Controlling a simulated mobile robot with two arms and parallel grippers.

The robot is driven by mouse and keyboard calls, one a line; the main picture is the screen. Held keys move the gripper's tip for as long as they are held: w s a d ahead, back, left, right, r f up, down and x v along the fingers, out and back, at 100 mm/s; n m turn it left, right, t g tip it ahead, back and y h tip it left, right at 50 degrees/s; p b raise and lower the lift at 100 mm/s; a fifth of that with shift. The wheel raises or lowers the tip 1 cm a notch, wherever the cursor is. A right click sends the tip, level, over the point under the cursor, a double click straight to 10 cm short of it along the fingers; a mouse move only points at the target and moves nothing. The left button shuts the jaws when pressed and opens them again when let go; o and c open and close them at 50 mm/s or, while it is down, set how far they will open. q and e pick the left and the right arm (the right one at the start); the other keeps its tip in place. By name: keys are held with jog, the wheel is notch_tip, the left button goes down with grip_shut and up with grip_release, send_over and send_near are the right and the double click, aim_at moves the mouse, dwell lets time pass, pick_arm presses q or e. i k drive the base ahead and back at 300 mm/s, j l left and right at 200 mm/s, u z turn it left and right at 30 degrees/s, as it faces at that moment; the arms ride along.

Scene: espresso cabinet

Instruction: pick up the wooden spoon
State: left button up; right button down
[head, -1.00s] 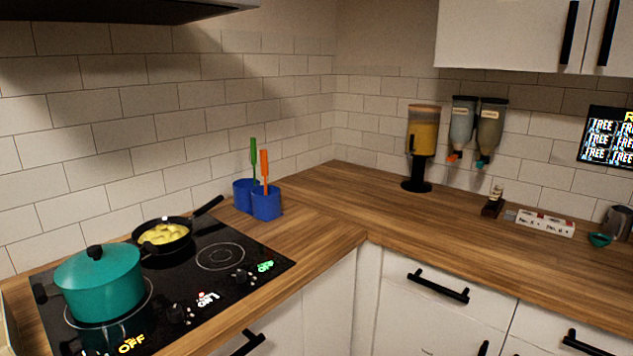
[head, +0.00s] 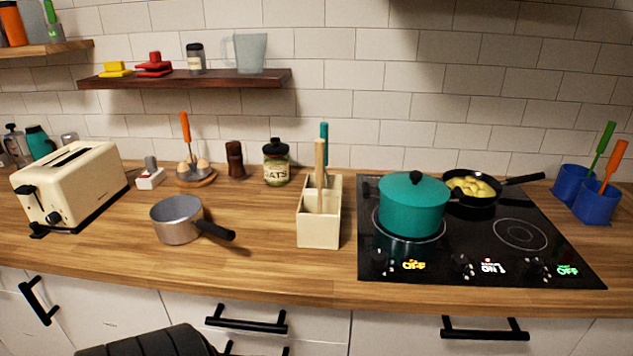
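A light wooden handle (head: 320,158), which looks like the wooden spoon's, stands upright in a cream utensil box (head: 319,232) on the counter, just left of the stove. Its lower end is hidden inside the box. A teal-handled utensil (head: 324,132) stands behind it in the same box. Neither of my grippers shows in the head view.
The cooktop (head: 480,262) holds a teal pot (head: 413,208), close to the box, and a black pan (head: 472,198). A grey saucepan (head: 176,222) points its handle toward the box. An oats jar (head: 276,168) stands behind. Counter in front of the box is clear.

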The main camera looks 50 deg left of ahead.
aim_at(319, 144)
jog(key=k+u, duration=0.1)
jog(key=u, duration=1.45)
